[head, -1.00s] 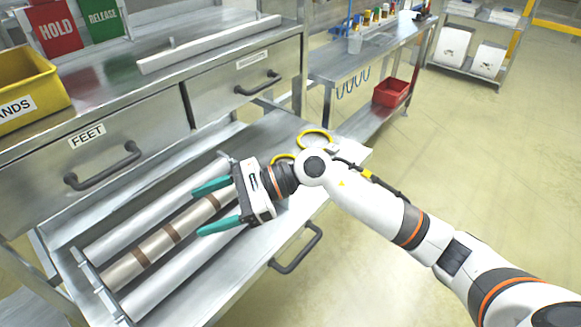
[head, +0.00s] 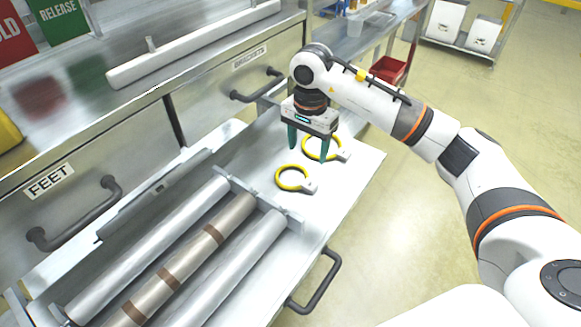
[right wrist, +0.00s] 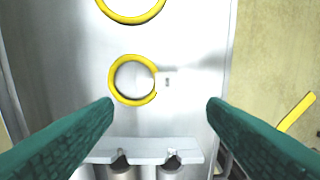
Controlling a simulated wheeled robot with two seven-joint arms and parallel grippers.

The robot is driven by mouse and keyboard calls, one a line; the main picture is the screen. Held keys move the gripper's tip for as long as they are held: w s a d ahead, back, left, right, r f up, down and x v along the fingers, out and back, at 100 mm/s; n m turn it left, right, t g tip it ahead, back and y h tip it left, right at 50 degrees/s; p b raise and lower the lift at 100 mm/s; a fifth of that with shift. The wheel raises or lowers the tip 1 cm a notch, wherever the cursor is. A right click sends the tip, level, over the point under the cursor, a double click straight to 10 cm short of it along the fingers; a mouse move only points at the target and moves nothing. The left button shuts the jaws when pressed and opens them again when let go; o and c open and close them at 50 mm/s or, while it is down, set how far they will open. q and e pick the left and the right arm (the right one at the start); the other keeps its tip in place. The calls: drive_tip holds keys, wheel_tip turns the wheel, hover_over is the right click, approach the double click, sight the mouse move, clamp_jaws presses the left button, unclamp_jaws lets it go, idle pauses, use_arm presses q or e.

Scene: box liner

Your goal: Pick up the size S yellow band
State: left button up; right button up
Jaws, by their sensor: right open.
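Two yellow ring bands with pale tags lie flat on the open drawer's surface. The nearer, smaller band (head: 291,190) also shows whole in the right wrist view (right wrist: 133,102), with its tag to its right. The farther, larger band (head: 305,150) is cut by the top edge of the right wrist view (right wrist: 131,22). I cannot read a size on either tag. My right gripper (head: 307,155) points down over the bands, open and empty, with one finger partly in front of the farther band. In the right wrist view its fingers (right wrist: 160,102) are wide apart. My left gripper is out of view.
Several long rollers (head: 207,238) lie in a holder nearer me in the drawer. A drawer handle (head: 318,283) sticks out at the front. The cabinet with the FEET drawer (head: 75,205) stands to the left. A red bin (head: 388,69) is on a lower shelf behind.

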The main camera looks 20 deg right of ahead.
drive_tip(key=p, duration=0.1)
hover_over(308, 183)
drive_tip(key=f, duration=0.5)
drive_tip(key=shift+s+a, duration=0.2)
drive_tip(key=shift+s, duration=0.2)
drive_tip(key=shift+w+f, duration=0.1)
drive_tip(key=shift+f, duration=0.25)
drive_tip(key=shift+w+f, duration=0.1)
drive_tip(key=shift+f, duration=0.2)
drive_tip(key=f, duration=0.1)
drive_tip(key=f+p, duration=0.1)
drive_tip(key=f, duration=0.1)
drive_tip(key=f+p, duration=0.1)
drive_tip(key=shift+w+d+f, duration=0.15)
drive_tip(key=shift+d, duration=0.1)
drive_tip(key=shift+f, duration=0.25)
drive_tip(key=shift+c, duration=0.5)
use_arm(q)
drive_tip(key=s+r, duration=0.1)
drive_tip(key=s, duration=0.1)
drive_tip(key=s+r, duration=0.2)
use_arm(e)
drive_tip(key=c, duration=0.9)
